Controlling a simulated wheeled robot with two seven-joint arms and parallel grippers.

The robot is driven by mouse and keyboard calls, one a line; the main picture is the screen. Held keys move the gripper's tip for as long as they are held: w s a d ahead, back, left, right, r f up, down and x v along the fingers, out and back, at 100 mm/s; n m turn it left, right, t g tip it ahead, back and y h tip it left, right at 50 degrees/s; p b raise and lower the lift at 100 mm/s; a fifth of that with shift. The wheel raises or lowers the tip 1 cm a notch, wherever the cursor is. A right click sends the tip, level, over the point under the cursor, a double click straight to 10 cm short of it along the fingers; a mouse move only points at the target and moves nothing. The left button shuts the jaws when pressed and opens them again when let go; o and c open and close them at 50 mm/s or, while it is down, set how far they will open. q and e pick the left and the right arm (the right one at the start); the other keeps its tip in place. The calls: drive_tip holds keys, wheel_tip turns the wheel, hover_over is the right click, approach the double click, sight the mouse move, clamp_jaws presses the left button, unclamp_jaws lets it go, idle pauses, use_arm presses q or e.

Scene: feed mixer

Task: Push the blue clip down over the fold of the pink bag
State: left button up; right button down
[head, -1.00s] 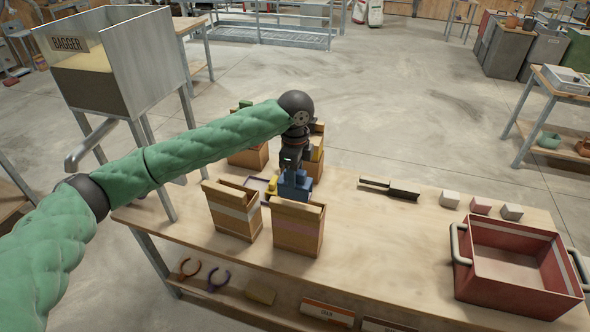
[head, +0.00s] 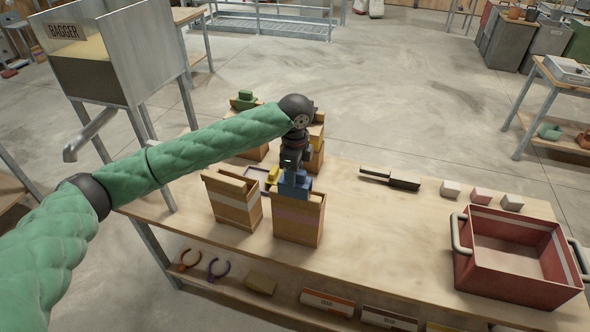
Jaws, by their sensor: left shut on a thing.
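The pink bag (head: 298,224) is the brown paper bag with a pinkish band, standing upright at the front edge of the bench. My left gripper (head: 294,169) points down above it and is shut on the blue clip (head: 294,187). The blue clip is at the bag's folded top, covering the middle of the fold. I cannot tell how far the clip sits over the fold. The fingertips are partly hidden by the wrist and the clip. My right gripper is not in view.
A white-banded bag (head: 237,208) stands close on the left.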

use_arm(q)
drive_tip(key=shift+f, duration=0.9)
drive_tip(key=shift+f+b, duration=0.45)
drive_tip(key=shift+f, duration=0.8)
drive_tip(key=o, duration=1)
drive_tip(key=shift+o, duration=0.2)
drive_tip(key=shift+r, duration=0.15)
